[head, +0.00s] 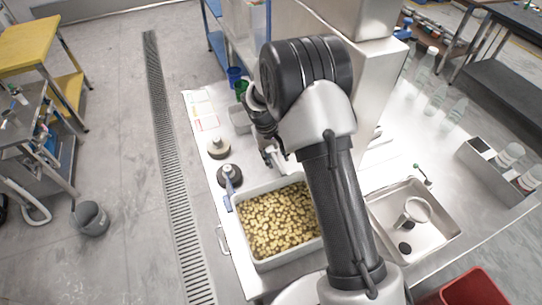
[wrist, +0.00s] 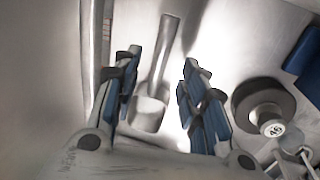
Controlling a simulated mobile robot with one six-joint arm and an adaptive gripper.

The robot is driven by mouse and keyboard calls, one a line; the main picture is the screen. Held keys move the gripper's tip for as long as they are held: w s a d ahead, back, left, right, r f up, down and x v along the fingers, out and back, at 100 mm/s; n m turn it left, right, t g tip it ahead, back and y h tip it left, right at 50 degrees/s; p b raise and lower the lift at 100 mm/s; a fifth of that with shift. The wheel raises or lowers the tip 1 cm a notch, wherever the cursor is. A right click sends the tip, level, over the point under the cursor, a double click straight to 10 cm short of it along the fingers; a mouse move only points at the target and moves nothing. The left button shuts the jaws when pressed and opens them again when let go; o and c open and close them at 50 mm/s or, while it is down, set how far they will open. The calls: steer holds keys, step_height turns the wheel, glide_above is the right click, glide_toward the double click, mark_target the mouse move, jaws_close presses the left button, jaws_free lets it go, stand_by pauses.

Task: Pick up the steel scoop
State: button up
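The steel scoop (wrist: 148,112) shows in the wrist view between the two blue-padded fingers of my gripper (wrist: 157,92). Its bowl is toward my palm and its straight handle (wrist: 165,50) points to the top of the picture. My gripper is open, with a visible gap on each side of the scoop. I cannot tell how far the fingertips are above the surface. In the head view my gripper (head: 270,150) is over the steel table, behind the white bean tray (head: 268,266), and my arm hides much of that area. I cannot clearly make out the scoop there.
A round dark piece with a pale numbered knob (wrist: 264,112) is right of my gripper in the wrist view. Two round knobbed pieces (head: 218,149) (head: 230,176) stand left of my gripper in the head view. A sink (head: 440,236) and a grey metal box (head: 498,170) are at right.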

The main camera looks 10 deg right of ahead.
mark_target(278, 162)
steer(key=f, duration=0.2)
steer(key=f+b, duration=0.1)
steer(key=d+f+b, duration=0.1)
steer(key=f, duration=0.1)
steer(key=shift+w+d+f, duration=0.1)
steer(key=shift+w+f, duration=0.15)
steer(key=shift+f, duration=0.1)
steer(key=shift+c, duration=0.5)
jaws_close()
steer(key=shift+r, duration=0.1)
